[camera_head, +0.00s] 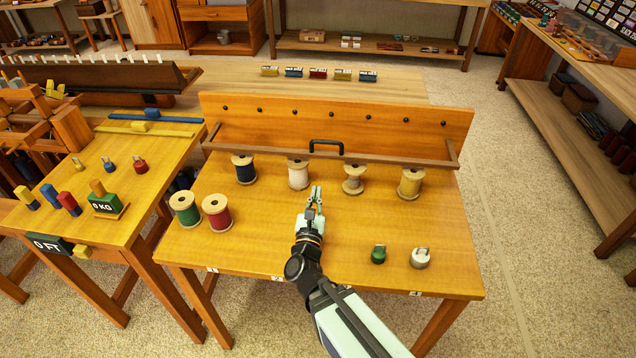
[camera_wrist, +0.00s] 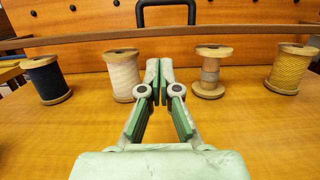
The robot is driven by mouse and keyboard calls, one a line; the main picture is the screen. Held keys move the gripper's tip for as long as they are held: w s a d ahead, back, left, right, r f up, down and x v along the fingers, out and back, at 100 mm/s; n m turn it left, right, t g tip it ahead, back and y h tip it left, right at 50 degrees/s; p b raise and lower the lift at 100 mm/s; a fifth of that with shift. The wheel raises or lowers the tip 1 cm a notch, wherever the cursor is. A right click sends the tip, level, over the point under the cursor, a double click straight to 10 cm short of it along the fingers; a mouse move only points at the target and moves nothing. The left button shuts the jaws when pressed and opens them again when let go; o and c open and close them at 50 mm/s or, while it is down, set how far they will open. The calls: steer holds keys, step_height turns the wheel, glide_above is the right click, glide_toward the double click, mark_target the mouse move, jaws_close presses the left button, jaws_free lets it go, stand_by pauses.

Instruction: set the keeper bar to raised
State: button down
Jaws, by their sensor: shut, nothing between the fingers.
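The keeper bar (camera_head: 270,154) is a long brown wooden bar with short end arms, running across the front of the upright back board (camera_head: 350,118). A black handle (camera_head: 327,143) stands up at its middle. In the wrist view the bar (camera_wrist: 230,32) crosses near the top, just above the spool tops, and the handle (camera_wrist: 166,4) is partly cut off by the frame. My gripper (camera_head: 316,190) is shut and empty, over the table in front of the bar and below the handle in the picture. Its fingertips (camera_wrist: 159,70) are together, between the white and beige spools.
Green (camera_head: 185,209) and red (camera_head: 217,213) spools stand at left. Small green (camera_head: 378,255) and white (camera_head: 420,259) pieces are front right. The table middle is clear.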

steer(key=shift+w+b, duration=0.75)
steer(key=shift+b, duration=1.35)
steer(key=b, duration=0.6)
glide_toward(322, 151)
steer(key=w, duration=0.3)
steer(key=shift+w+d+r, duration=0.15)
steer(key=shift+d+r, duration=0.05)
steer(key=shift+r, duration=0.05)
steer(key=shift+w+d+r+p, duration=0.1)
steer(key=shift+w+r+p, duration=0.25)
steer(key=shift+w+r, duration=0.4)
steer(key=shift+w+d+r+p, duration=0.1)
steer(key=shift+w+r+p, duration=0.35)
steer(key=shift+r, duration=0.5)
steer(key=shift+w+r, duration=0.1)
steer(key=shift+r, duration=0.05)
steer(key=shift+w+r+g+p, duration=0.1)
steer(key=shift+r+g+p, duration=0.2)
steer(key=shift+p, duration=0.95)
